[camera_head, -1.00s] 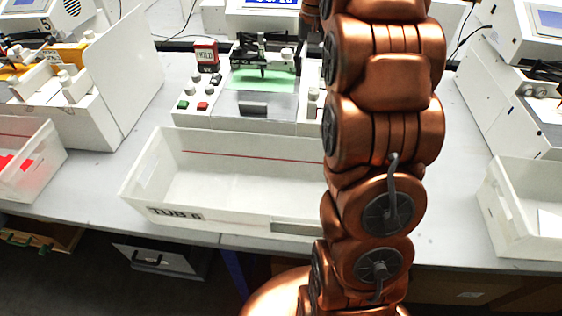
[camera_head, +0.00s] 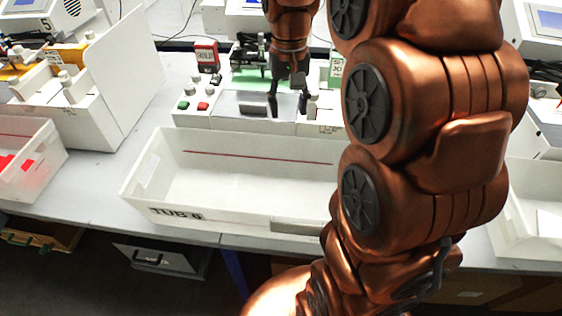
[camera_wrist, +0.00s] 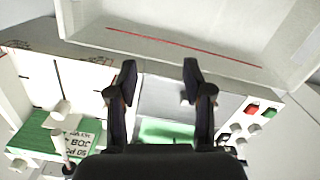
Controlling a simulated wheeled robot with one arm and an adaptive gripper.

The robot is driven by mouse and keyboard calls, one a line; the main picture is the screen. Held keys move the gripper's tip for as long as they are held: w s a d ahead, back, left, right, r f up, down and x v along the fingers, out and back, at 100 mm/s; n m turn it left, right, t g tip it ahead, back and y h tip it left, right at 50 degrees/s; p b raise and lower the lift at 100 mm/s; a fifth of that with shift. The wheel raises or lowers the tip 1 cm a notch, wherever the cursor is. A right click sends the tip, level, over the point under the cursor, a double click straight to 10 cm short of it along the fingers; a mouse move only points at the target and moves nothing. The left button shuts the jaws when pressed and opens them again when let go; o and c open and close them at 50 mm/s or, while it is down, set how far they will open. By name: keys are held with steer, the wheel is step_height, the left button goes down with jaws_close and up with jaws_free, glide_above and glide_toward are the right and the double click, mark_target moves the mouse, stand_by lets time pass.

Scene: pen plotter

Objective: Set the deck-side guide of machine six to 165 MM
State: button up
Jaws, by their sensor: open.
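Machine six (camera_head: 225,119) stands behind the tub labelled TUB 6 (camera_head: 260,170). My gripper (camera_head: 288,110) is open and empty, pointing down over the right part of its grey deck plate; the wrist view shows its two fingers (camera_wrist: 160,80) apart above that plate. To the left in the wrist view is a white panel (camera_wrist: 45,75) with dark lines. A white knob (camera_wrist: 62,108) stands beside a green sheet (camera_wrist: 32,138) bearing a printed card (camera_wrist: 82,146). I cannot tell which part is the deck-side guide, and no 165 mark is readable. My arm hides part of the machine's right side.
A red button (camera_head: 203,106) and a green button (camera_head: 183,105) sit at the machine's front left. A tall white side panel (camera_head: 130,70) of the neighbouring machine rises to the left. The tub looks empty.

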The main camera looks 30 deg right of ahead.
steer(key=s+a+f+n, duration=0.3)
steer(key=s+a, duration=0.5)
steer(key=s, duration=0.3)
steer(key=shift+a+f+g, duration=0.15)
steer(key=shift+f+g, duration=0.15)
